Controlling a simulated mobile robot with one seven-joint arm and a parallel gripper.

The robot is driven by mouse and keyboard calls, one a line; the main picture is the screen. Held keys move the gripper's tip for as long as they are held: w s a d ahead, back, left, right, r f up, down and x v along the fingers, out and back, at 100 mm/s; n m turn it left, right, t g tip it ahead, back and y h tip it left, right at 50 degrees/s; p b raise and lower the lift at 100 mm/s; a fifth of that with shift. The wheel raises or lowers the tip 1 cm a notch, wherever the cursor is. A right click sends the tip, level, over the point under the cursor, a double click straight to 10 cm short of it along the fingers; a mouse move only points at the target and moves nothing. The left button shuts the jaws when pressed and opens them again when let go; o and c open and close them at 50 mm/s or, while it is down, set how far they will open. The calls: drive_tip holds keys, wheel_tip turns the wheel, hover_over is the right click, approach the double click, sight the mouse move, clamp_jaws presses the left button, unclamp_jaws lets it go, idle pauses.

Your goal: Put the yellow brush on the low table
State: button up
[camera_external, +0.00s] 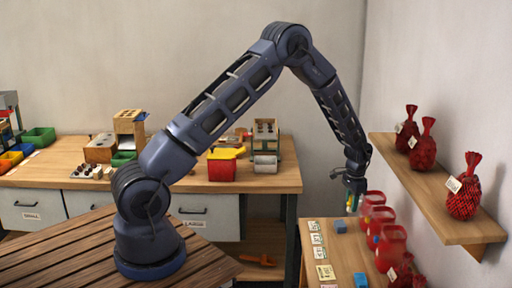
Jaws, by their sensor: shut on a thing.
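My gripper (353,190) points down over the back part of a small wooden table (310,266) at the right, which looks like the low table. It is shut on a small, partly hidden thing with yellow on it, which looks like the yellow brush (349,205). The thing hangs below the fingers and seems to be above the table top, though the gap is hard to judge. Its shape is too small to make out.
A wall shelf (430,187) with red net bags juts out at right. The workbench (283,178) behind holds a red bin (221,170) with something yellow on top.

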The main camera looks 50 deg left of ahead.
sight(356, 253)
drive_tip(key=shift+s+d+f+m, duration=0.25)
drive_tip(key=shift+d+f+m, duration=0.5)
drive_tip(key=shift+f, duration=1.9)
drive_tip(key=shift+s+d+f+m, duration=0.3)
drive_tip(key=shift+d+f, duration=0.9)
drive_tip(key=shift+f, duration=1.45)
drive_tip(key=shift+s+d+f+m, duration=0.35)
drive_tip(key=shift+d+f, duration=0.6)
drive_tip(key=shift+f, duration=1.7)
drive_tip(key=shift+w+f, duration=0.1)
drive_tip(key=shift+f, duration=0.05)
drive_tip(key=o, duration=1)
drive_tip(key=shift+c, duration=0.2)
